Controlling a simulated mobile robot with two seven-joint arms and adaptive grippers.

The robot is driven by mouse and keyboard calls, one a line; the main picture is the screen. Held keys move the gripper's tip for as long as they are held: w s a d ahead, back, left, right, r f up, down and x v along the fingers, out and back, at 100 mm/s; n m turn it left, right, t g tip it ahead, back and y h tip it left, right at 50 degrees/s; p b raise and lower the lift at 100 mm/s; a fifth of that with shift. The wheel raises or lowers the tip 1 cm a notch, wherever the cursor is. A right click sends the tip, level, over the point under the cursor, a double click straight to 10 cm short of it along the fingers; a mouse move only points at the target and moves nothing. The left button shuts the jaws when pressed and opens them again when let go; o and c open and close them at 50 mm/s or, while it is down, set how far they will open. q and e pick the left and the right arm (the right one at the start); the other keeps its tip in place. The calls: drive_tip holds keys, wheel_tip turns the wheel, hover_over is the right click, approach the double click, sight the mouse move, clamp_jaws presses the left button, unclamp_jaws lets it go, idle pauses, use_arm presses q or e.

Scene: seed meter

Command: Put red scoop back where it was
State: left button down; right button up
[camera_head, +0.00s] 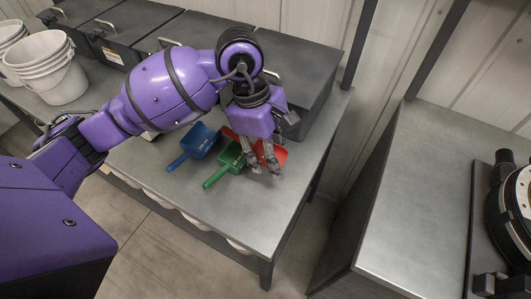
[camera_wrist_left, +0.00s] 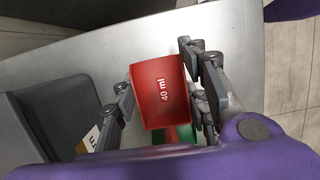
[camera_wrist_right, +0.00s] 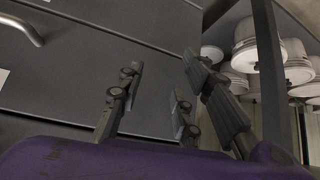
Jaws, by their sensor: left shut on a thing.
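The red scoop (camera_head: 281,155) is at the front of the left-hand table, partly hidden behind my left gripper (camera_head: 266,165) in the head view. In the left wrist view the red scoop (camera_wrist_left: 160,92), marked 40 ml, sits between the fingers of my left gripper (camera_wrist_left: 160,100), which is shut on it. The green scoop (camera_head: 229,160) lies just left of it, and the blue scoop (camera_head: 198,141) lies farther left. A bit of the green scoop (camera_wrist_left: 172,135) shows below the red one in the left wrist view. My right gripper (camera_wrist_right: 148,105) is open and empty, facing dark drawer-like fronts.
Dark lidded bins (camera_head: 298,70) line the back of the table. Stacked white buckets (camera_head: 52,65) stand at the left end. A second metal table (camera_head: 415,190) to the right carries a round machine (camera_head: 515,200). The table's front right corner is clear.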

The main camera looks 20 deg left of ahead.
use_arm(q)
drive_tip(key=x, duration=0.3)
drive_tip(key=shift+w+d+f+p, duration=0.2)
drive_tip(key=shift+f+p, duration=0.1)
drive_tip(key=shift+f, duration=0.4)
drive_tip(key=shift+a+f+b, duration=0.1)
drive_tip(key=shift+f+b, duration=0.2)
drive_tip(key=shift+f, duration=0.25)
drive_tip(key=c, duration=1)
unclamp_jaws()
drive_tip(key=shift+r, duration=0.15)
drive_tip(key=shift+r, duration=0.3)
drive_tip(key=v, duration=1.2)
drive_tip(key=shift+r, duration=0.2)
